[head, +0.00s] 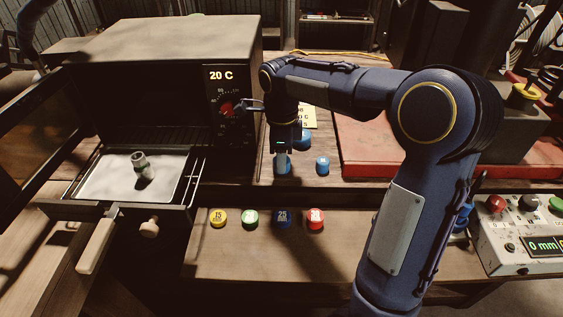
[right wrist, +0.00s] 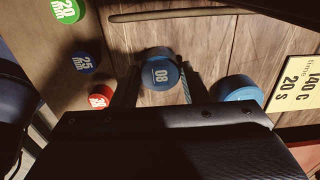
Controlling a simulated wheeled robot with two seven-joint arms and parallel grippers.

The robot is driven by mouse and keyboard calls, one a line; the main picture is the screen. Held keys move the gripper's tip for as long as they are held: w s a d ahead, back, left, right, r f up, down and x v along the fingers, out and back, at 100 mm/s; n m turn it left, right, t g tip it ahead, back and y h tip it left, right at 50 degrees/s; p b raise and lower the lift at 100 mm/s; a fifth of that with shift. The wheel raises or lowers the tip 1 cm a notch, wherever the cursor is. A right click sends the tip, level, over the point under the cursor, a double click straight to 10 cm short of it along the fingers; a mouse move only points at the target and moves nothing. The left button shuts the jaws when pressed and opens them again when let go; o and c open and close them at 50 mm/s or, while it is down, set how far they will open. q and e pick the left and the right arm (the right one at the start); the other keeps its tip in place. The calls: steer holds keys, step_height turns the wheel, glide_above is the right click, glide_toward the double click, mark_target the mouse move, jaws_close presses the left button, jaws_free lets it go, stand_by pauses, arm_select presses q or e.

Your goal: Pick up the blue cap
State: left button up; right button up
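Several blue caps are in view. A light blue cap marked 08 (right wrist: 160,72) lies between the fingertips of my right gripper (right wrist: 159,85) in the right wrist view. In the head view this cap (head: 283,168) sits on the bench directly under my right gripper (head: 282,158), which points down. The fingers look spread, one on each side of the cap; contact is hard to see. A darker blue cap marked 25 (head: 283,217) sits in the front row, also seen in the right wrist view (right wrist: 85,64). My left gripper is not in view.
Other light blue caps (head: 322,165) (right wrist: 238,90) stand close by. Yellow (head: 218,217), green (head: 250,217) and red (head: 316,218) caps flank the dark blue one. An oven (head: 160,70) with a pulled-out tray (head: 110,178) is left; a control box (head: 515,240) is right.

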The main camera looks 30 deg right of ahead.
steer(key=shift+c, duration=1.4)
